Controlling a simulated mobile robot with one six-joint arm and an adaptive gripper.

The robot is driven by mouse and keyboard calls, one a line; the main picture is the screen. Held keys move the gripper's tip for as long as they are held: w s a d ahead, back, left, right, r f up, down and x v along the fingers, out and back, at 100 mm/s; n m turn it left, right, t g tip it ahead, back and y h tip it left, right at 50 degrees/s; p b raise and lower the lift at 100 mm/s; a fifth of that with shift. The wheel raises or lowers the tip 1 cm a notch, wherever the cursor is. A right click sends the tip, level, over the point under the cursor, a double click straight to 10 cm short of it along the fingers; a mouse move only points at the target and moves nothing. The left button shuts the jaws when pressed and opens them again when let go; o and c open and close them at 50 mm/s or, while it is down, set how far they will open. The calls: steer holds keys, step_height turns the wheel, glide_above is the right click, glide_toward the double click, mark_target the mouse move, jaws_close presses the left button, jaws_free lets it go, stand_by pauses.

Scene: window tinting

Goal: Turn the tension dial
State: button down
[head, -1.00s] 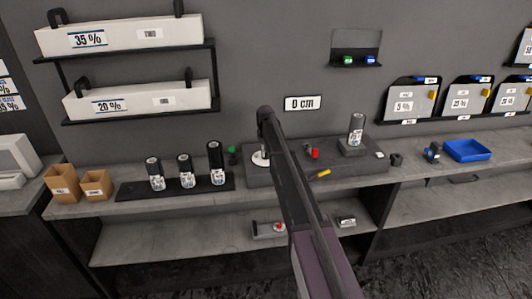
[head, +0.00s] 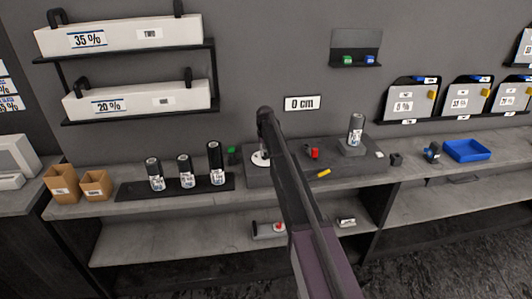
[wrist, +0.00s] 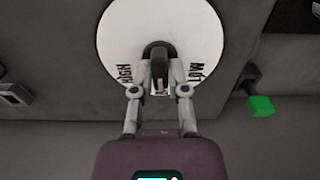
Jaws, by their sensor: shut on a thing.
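The tension dial is a white round plate (wrist: 118,45) with a dark knob (wrist: 157,50) at its middle, seen in the wrist view. The letters on the plate read upside down, "HIGH" at the left and "LOW" at the right. My gripper (wrist: 159,78) is shut on the knob, one finger on each side. A light pointer mark shows between the fingers.
A green block (wrist: 261,106) sits beside the dial. A red part (head: 313,153), a yellow piece (head: 323,173) and a film roll on a block (head: 356,130) are to the right. A sign (head: 303,103) reads "0 cm".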

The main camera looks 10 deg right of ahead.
stand_by(0.4)
steer(key=c, duration=0.6)
jaws_free()
steer(key=shift+c, duration=0.2)
steer(key=s, duration=4.5)
steer(key=shift+s+d, duration=0.25)
steer(key=shift+s, duration=0.1)
